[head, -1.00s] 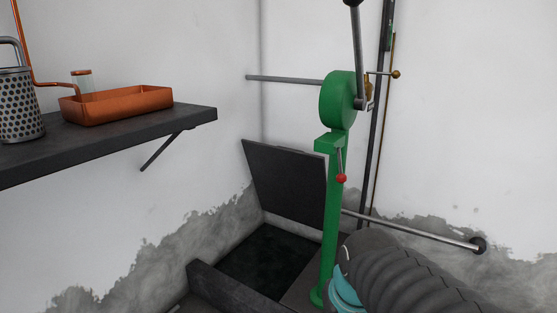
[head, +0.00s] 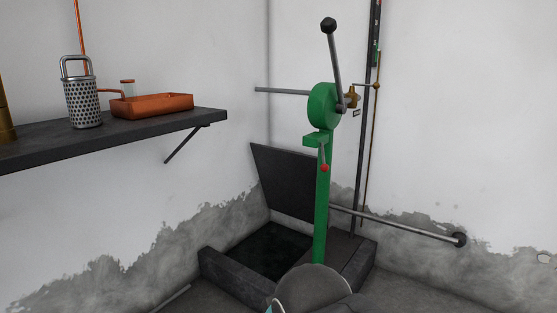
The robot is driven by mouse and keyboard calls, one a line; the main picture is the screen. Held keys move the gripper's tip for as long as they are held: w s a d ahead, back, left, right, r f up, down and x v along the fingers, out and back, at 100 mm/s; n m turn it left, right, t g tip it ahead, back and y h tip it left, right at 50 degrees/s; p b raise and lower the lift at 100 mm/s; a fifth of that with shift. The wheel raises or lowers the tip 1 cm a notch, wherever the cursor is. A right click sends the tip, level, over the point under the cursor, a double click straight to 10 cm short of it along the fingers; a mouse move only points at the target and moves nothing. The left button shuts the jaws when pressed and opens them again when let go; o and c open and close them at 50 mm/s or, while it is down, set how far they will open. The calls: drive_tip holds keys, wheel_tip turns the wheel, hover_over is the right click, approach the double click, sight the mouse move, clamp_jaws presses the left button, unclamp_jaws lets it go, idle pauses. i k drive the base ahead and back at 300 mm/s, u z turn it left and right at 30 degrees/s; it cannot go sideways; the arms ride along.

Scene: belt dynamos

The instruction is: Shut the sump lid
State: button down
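The sump lid (head: 295,183) is a dark flat panel. It stands raised and tilted at the back of the sump, near the wall corner. The sump (head: 228,277) is a low dark box on the floor with a raised rim, and its opening shows a dark inside. A green post in front hides part of the lid's right side and of the sump. My gripper is not in view. Only a grey rounded part of my arm shows at the bottom centre, in front of the sump's near right side.
The green post (head: 322,205) carries a wheel housing, a long crank (head: 333,60) and a small red-knobbed lever (head: 324,166). A dark shelf (head: 130,134) at left holds an orange tray (head: 155,107) and a perforated canister (head: 83,103).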

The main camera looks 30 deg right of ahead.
sight(288, 179)
drive_tip(key=u, duration=0.15)
drive_tip(key=i, duration=0.8)
drive_tip(key=z, duration=1.45)
